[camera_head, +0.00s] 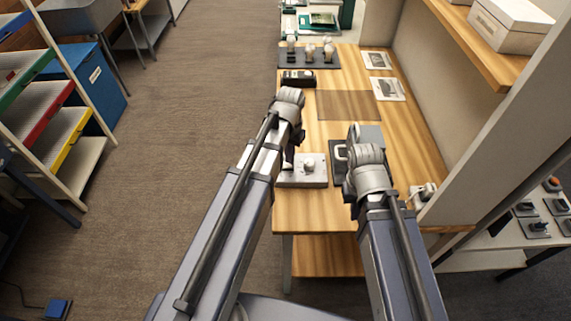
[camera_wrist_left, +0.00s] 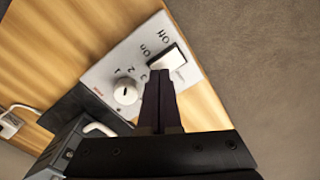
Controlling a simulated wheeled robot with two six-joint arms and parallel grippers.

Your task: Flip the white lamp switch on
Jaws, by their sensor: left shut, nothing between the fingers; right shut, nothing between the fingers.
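The white lamp switch (camera_wrist_left: 169,62) is a rocker on a light grey panel with printed markings beside it. In the left wrist view my left gripper (camera_wrist_left: 160,76) is shut and empty, its fingertips at the lower edge of the rocker; I cannot tell whether they touch or which way the rocker is tipped. The panel (camera_head: 317,180) with its round knob (camera_head: 309,167) shows in the head view, where my left gripper (camera_head: 288,160) hides the rocker. My right gripper (camera_head: 348,190) is shut, right of the panel, its fingertips mostly hidden by its wrist.
A dark plate with a white handle (camera_head: 341,152) stands right of the panel. A white socket with a plug (camera_head: 424,192) is by the wall. A dark device (camera_head: 298,78) and a tray with several bulbs (camera_head: 294,57) lie farther back. The table middle holds a flat brown mat (camera_head: 348,104).

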